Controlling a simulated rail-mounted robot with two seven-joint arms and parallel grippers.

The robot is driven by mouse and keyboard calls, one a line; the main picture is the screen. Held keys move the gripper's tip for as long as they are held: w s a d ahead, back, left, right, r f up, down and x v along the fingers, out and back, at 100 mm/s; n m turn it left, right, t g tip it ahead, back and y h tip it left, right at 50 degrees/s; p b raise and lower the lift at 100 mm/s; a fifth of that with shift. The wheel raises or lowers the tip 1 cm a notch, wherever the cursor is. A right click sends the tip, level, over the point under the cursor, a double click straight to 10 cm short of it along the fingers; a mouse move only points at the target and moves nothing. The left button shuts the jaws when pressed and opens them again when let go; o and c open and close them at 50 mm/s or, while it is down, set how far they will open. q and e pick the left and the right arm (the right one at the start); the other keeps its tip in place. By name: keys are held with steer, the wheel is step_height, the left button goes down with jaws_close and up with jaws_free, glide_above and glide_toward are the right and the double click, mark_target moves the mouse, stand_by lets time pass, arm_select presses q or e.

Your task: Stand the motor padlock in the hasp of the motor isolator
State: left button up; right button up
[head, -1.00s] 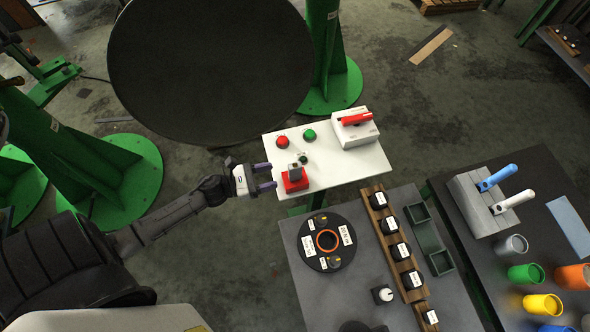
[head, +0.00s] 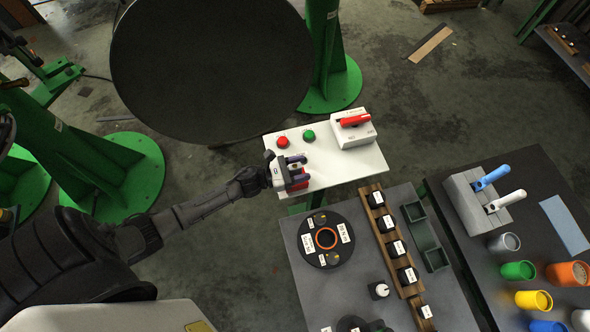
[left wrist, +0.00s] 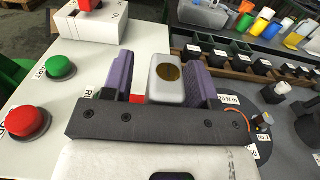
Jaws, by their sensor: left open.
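The padlock is a grey block with a brass disc (left wrist: 168,73) on its face. It stands at a red holder (head: 297,186) on the near left part of the white panel. My left gripper (head: 299,169) is over it and hides most of it in the head view. In the left wrist view its two purple fingers (left wrist: 159,76) stand open on either side of the grey body, with a gap visible on the left. The motor isolator (head: 350,136) is a white box with a red handle (head: 355,119) at the panel's far right. Its hasp cannot be made out. My right gripper is not in view.
A red button (head: 282,141) and a green button (head: 309,135) stand on the panel (head: 343,165) beyond the gripper. A grey table (head: 300,268) with a round black plate (head: 308,259) lies nearer. A large dark disc (head: 210,70) stands at the back.

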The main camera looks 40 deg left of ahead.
arm_select(q)
jaws_close()
stand_by(0.6)
steer(key=shift+r, duration=0.1)
